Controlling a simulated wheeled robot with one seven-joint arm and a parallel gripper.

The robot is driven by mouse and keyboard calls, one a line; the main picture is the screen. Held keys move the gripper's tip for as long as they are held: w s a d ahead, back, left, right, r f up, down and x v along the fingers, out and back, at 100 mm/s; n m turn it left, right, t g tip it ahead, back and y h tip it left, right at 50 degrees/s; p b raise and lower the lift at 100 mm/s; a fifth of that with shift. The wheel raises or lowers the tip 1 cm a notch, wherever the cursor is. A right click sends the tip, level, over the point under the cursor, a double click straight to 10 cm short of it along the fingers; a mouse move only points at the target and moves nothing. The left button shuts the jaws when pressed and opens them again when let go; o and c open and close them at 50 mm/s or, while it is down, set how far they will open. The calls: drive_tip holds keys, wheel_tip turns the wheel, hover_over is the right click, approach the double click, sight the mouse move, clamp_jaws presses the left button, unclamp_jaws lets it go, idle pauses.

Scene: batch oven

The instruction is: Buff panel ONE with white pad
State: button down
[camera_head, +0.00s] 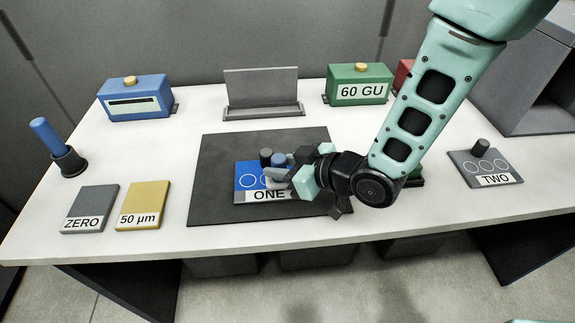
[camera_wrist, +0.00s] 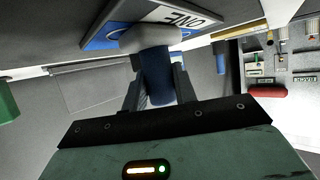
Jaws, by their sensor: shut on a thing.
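Panel ONE (camera_head: 244,183) is blue with white circles and a label strip, and lies on a dark mat (camera_head: 215,205). It also shows at the top of the wrist view (camera_wrist: 104,38). My gripper (camera_head: 283,172) is over the panel's right part, shut on the blue handle (camera_wrist: 157,82) of the white pad (camera_wrist: 150,38). The pad's white face meets or nearly meets the panel; contact is hard to tell. In the head view my gripper partly hides the pad and the panel's right side. A dark knob (camera_head: 265,155) stands at the panel's back edge.
Panel TWO (camera_head: 467,165) lies at right. ZERO (camera_head: 90,208) and 50 µm (camera_head: 143,204) plates lie front left. A blue tool in a black holder (camera_head: 70,162) stands far left. A blue box (camera_head: 135,100), grey stand (camera_head: 262,100) and green 60 GU box (camera_head: 359,84) line the back.

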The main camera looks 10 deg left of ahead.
drive_tip(key=shift+s+a+b, duration=0.25)
drive_tip(key=shift+a, duration=0.8)
drive_tip(key=shift+s+a+b, duration=0.2)
drive_tip(key=shift+s+a, duration=0.1)
drive_tip(key=shift+a, duration=0.7)
drive_tip(key=shift+s+a+b, duration=0.25)
drive_tip(key=shift+a, duration=0.8)
wheel_tip(320, 180, up, 7)
drive_tip(key=p, duration=0.4)
